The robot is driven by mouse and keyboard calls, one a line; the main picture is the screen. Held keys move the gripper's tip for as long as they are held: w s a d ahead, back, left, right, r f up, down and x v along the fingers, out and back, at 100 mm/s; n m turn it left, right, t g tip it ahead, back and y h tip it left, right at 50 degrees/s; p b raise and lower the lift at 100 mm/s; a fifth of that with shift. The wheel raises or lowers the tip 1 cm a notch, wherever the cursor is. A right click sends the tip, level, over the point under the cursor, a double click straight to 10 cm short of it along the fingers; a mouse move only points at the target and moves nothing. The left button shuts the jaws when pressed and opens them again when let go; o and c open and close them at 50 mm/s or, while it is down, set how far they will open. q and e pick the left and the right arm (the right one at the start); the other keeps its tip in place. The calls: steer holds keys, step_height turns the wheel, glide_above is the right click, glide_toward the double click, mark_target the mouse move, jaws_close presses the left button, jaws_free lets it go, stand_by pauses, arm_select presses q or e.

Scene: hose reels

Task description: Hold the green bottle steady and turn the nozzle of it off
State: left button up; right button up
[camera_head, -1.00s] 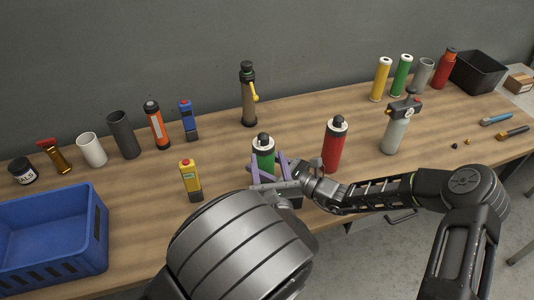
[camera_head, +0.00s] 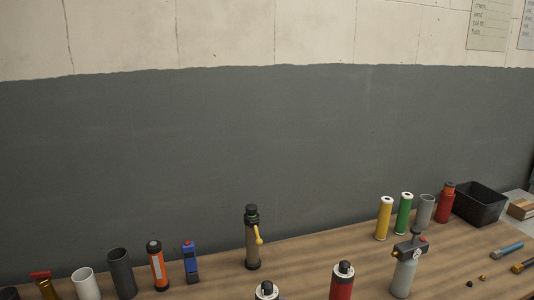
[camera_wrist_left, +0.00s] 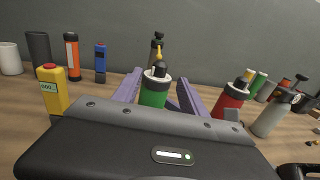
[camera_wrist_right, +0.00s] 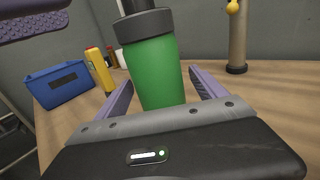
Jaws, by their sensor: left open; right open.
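The green bottle (camera_wrist_left: 154,95) stands upright on the table with a white collar and a dark nozzle (camera_wrist_left: 160,69) on top. In the head view only the top of the green bottle (camera_head: 267,291) shows at the bottom edge. My left gripper (camera_wrist_left: 160,77) is open, its purple fingers to either side of the bottle. My right gripper (camera_wrist_right: 162,80) is open, with the bottle's green body (camera_wrist_right: 153,75) close between its fingers and the top cut off. Contact cannot be told. Neither gripper shows in the head view.
A red bottle (camera_wrist_left: 231,102) stands to the right of the green one, and a yellow device (camera_wrist_left: 53,92) to its left. A brown canister with a yellow lever (camera_head: 252,240) stands behind. A grey sprayer (camera_head: 404,272) is farther right. A blue crate (camera_wrist_right: 59,84) lies beyond.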

steer(key=v, duration=1.1)
steer(key=shift+d, duration=0.3)
steer(key=shift+s, duration=0.15)
